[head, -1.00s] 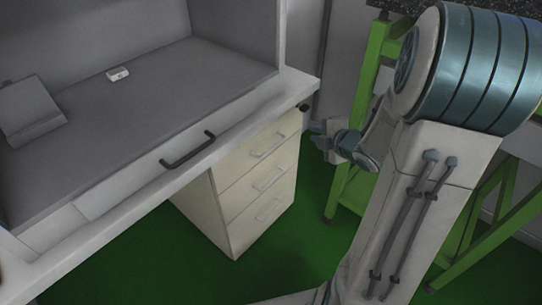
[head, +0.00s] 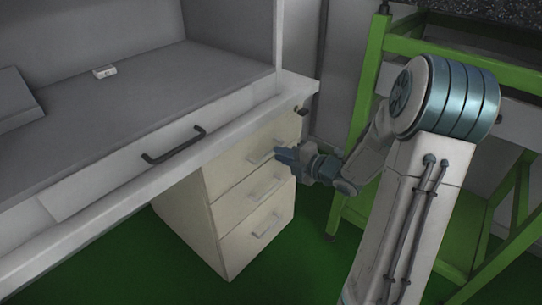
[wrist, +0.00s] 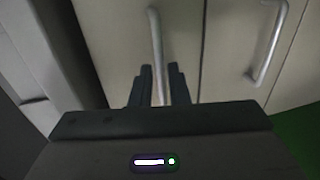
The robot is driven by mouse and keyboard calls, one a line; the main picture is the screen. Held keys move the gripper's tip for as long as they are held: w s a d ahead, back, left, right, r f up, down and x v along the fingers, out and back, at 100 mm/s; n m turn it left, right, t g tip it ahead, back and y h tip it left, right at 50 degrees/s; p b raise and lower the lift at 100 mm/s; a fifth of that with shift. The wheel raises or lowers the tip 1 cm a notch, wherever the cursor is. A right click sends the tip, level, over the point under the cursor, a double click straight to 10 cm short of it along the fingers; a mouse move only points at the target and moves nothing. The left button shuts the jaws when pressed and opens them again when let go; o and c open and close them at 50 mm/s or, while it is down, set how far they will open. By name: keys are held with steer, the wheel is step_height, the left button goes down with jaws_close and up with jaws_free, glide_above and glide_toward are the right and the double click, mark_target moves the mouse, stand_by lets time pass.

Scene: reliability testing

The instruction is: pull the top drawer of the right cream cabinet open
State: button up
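The cream cabinet (head: 185,219) stands under the right end of the desk, with three stacked drawers. Its top drawer (head: 228,169) looks flush with the drawers below. The top drawer's bar handle (head: 261,155) also shows in the wrist view (wrist: 155,35), running down between my fingers. My gripper (head: 281,154) is at the right part of this handle. In the wrist view my gripper (wrist: 161,72) has its two dark fingers apart, one on each side of the bar, with gaps visible. Whether either finger touches the bar is unclear.
The middle drawer handle (head: 264,190) and bottom drawer handle (head: 266,226) lie below. The desk (head: 120,201) overhangs the cabinet and has its own dark handle (head: 174,146). A green-framed bench (head: 365,90) stands close behind my arm. Green floor is free in front.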

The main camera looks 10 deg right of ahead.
mark_target(271, 152)
steer(key=shift+b+x, duration=0.4)
steer(key=shift+x, duration=1.7)
jaws_close()
steer(key=shift+a, duration=0.15)
